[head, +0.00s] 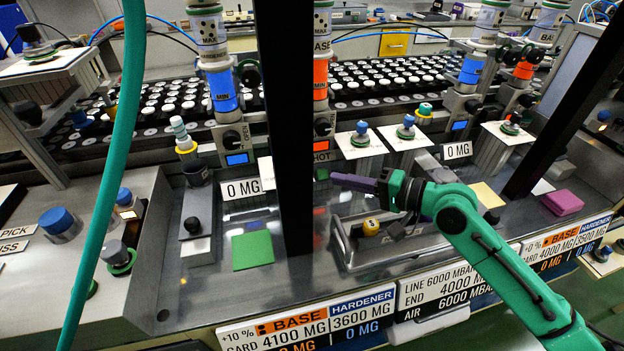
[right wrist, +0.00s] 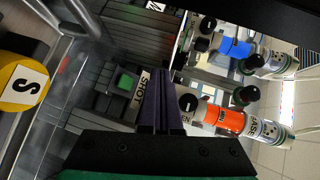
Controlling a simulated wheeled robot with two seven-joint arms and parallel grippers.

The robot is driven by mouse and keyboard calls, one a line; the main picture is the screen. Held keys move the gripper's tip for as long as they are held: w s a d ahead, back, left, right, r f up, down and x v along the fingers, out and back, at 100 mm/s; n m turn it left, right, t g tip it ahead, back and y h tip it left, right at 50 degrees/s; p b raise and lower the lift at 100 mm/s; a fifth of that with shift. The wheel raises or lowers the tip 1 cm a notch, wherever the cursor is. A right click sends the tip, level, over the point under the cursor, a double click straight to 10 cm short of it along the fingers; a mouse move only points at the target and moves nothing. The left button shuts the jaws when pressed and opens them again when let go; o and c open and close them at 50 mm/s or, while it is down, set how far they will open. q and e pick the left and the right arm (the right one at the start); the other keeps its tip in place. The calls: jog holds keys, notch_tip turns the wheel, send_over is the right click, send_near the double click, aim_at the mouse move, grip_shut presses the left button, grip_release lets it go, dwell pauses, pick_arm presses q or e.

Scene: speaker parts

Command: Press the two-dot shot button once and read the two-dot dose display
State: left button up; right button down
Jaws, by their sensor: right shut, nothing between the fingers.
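My right gripper (head: 335,179) is shut and empty, its purple fingers pointing left just right of the black post. In the right wrist view the fingers (right wrist: 160,80) lie beside a green square button (right wrist: 126,82) and its SHOT label (right wrist: 142,94); I cannot tell if they touch. One dose display (head: 242,188) left of the post reads 0 MG. Another display (head: 457,150), right of the gripper, also reads 0 MG. My left gripper is not in view.
The black post (head: 283,130) hides part of the bench. A yellow round knob (head: 371,227) sits in a tray below my right gripper. Blue-topped knobs (head: 360,128) stand behind it. A green pad (head: 252,250) lies left of the post. Base and hardener signs line the front edge.

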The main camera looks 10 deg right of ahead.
aim_at(322, 174)
jog(key=w+f+b, duration=0.1)
jog(key=w+b, duration=0.1)
jog(key=w+f+b, duration=0.1)
jog(key=w+f, duration=0.1)
jog(key=w+f+b, duration=0.1)
jog(key=w+b, duration=0.1)
jog(key=shift+w+a+f+b, duration=0.15)
jog(key=shift+a+f+b, duration=0.1)
jog(key=shift+b, duration=0.1)
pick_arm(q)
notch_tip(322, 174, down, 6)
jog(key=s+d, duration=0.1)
pick_arm(e)
jog(key=shift+w+f, duration=0.25)
jog(key=shift+w, duration=0.15)
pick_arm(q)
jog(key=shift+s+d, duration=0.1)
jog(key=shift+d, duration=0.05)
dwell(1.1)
pick_arm(e)
jog(key=shift+w+f, duration=0.2)
jog(key=shift+w, duration=0.1)
